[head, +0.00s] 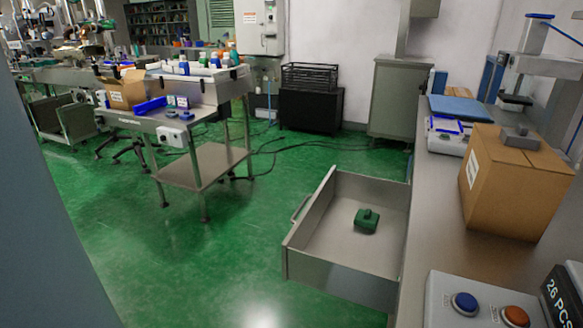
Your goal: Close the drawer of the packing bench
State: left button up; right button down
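The packing bench (424,232) runs along the right side, with a grey metal top. Its drawer (330,272) is pulled well out to the left from under the bench top. A bar handle (300,209) sits on the drawer's front panel, which faces left. A small green object (367,220) lies on the drawer's floor. Neither of my grippers shows in the head view.
A cardboard box (510,185) stands on the bench, with a control box (475,303) with blue and orange buttons nearer me. A steel worktable (200,128) with bottles stands at the back left. The green floor (215,265) left of the drawer is clear.

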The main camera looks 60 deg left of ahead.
aim_at(323, 250)
jog(key=k+j+u, duration=0.1)
jog(key=j, duration=0.25)
jog(key=k+j+u, duration=0.15)
jog(key=j, duration=0.2)
jog(key=k+j+u, duration=0.1)
jog(key=j, duration=0.25)
jog(key=k+j+u, duration=0.1)
jog(key=j, duration=0.25)
jog(key=k+j+u, duration=0.15)
jog(key=j, duration=0.25)
